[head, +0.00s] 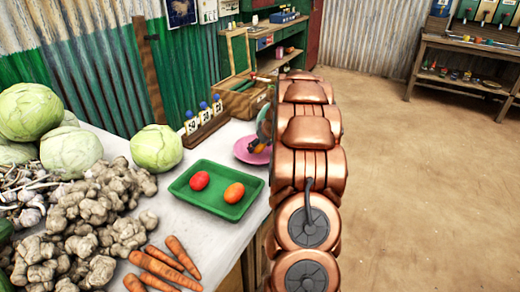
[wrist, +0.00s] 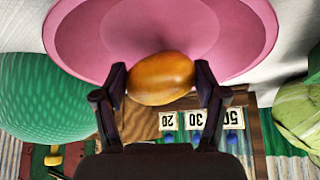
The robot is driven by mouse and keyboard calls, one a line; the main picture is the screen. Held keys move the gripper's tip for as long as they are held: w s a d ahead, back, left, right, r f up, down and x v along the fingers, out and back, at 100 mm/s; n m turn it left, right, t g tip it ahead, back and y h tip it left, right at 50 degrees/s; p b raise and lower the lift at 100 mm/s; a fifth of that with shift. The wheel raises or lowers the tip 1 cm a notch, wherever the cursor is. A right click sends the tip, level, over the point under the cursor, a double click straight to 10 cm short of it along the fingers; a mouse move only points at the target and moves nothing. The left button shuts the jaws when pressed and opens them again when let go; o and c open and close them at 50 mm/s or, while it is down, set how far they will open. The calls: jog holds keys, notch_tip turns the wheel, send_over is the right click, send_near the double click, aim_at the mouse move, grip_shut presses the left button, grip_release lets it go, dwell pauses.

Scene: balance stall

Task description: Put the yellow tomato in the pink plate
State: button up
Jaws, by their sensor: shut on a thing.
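The yellow tomato (wrist: 160,79) is a rounded, orange-yellow fruit, held between the two fingertips of my gripper (wrist: 162,84) in the wrist view. The pink plate (wrist: 85,40) fills the top of the wrist view, and the tomato overlaps its rim there. In the head view the pink plate (head: 243,152) lies on the white table, partly hidden by my copper arm. The held tomato (head: 258,147) shows small at the plate's right side. I cannot tell whether the tomato touches the plate.
A green tray (head: 190,208) holds a red tomato (head: 200,180) and an orange tomato (head: 234,193). Number cards (head: 205,118) stand behind the plate. Cabbages (head: 156,148), ginger (head: 85,215) and carrots (head: 165,262) cover the left. A green rounded thing (wrist: 45,95) is beside the plate.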

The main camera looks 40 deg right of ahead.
jog(key=shift+f, duration=0.75)
jog(key=shift+f, duration=0.2)
jog(key=o, duration=1.2)
jog(key=shift+r, duration=0.1)
